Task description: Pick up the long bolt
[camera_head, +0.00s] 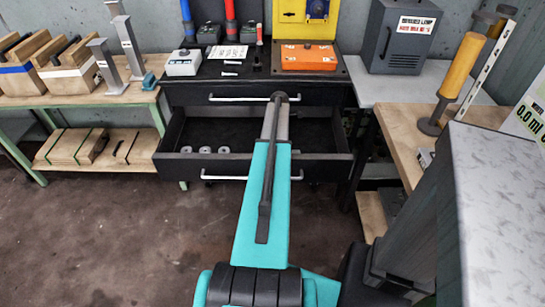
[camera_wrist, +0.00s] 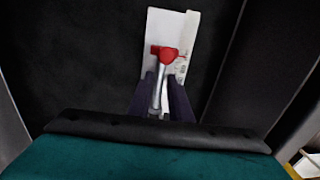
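In the wrist view, a silver rod with a red head (camera_wrist: 166,52) lies over a white paper-like sheet (camera_wrist: 168,24) on a dark surface. It may be the long bolt, but I cannot tell for sure. My gripper (camera_wrist: 162,80) has its two dark fingers apart, one on each side of the silver shaft. A pale strip shows between the shaft and the right finger, so the gripper looks open around it. In the head view my teal arm reaches over the open drawer, and my gripper is hidden behind it. Small pale bolt-like pieces (camera_head: 230,73) lie on the black bench top.
The black drawer (camera_head: 200,167) stands open, with several pale rings (camera_head: 204,149) at its front left. On the bench are a white box (camera_head: 183,63), an orange box (camera_head: 309,56) and red-handled tools. A grey cabinet (camera_head: 404,39) and a yellow-handled tool (camera_head: 461,66) stand right.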

